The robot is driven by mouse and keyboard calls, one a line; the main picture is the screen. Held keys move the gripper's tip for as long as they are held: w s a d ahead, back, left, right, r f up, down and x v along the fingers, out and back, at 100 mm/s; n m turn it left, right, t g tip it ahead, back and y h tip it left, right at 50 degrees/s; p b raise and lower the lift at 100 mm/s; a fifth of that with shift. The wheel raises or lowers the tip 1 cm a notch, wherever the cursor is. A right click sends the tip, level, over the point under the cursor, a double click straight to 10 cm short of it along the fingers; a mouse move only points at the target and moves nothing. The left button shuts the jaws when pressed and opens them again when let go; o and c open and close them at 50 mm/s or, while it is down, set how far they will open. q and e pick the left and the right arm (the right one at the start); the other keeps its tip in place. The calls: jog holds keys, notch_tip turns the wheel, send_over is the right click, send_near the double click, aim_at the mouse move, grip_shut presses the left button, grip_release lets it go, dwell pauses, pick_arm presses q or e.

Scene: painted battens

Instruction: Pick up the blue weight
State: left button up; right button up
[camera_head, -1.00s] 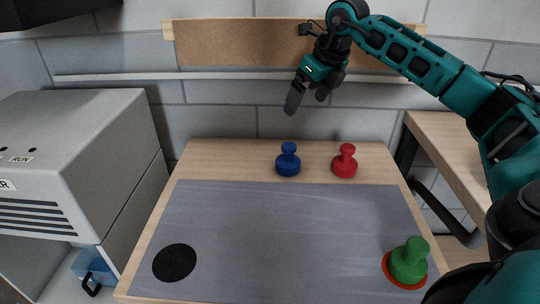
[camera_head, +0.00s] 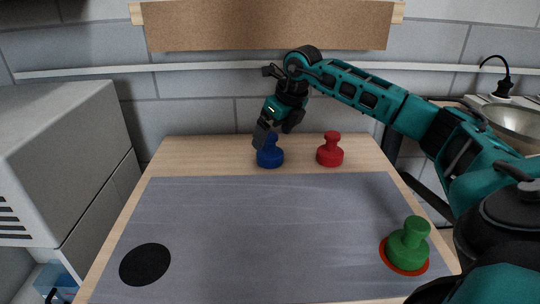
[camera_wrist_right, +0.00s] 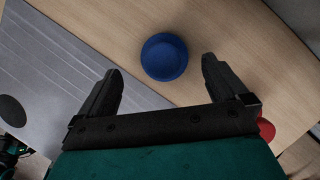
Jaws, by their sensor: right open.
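The blue weight (camera_head: 270,157) stands upright on the bare wood at the back of the table, left of the red weight. My right gripper (camera_head: 275,135) is open at the blue weight and partly covers its knob in the head view. In the right wrist view the blue weight (camera_wrist_right: 164,57) shows from above, just beyond and between the open fingertips of the right gripper (camera_wrist_right: 160,80). Nothing is between the fingers that I can see as held. My left gripper is not in view.
The red weight (camera_head: 330,149) stands close to the right. A green weight (camera_head: 408,244) stands on a red disc on the grey mat (camera_head: 260,230). A black disc (camera_head: 145,264) lies at the mat's left. A grey machine (camera_head: 60,150) borders the table's left. The mat's middle is clear.

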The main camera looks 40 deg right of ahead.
aim_at(270, 148)
jog(key=x, duration=0.2)
jog(key=b+x, duration=0.1)
jog(key=x, duration=0.2)
jog(key=shift+w+d, duration=0.2)
jog(key=shift+w, duration=0.15)
jog(key=shift+c, duration=0.2)
jog(key=c, duration=1.7)
jog(key=shift+r, duration=0.2)
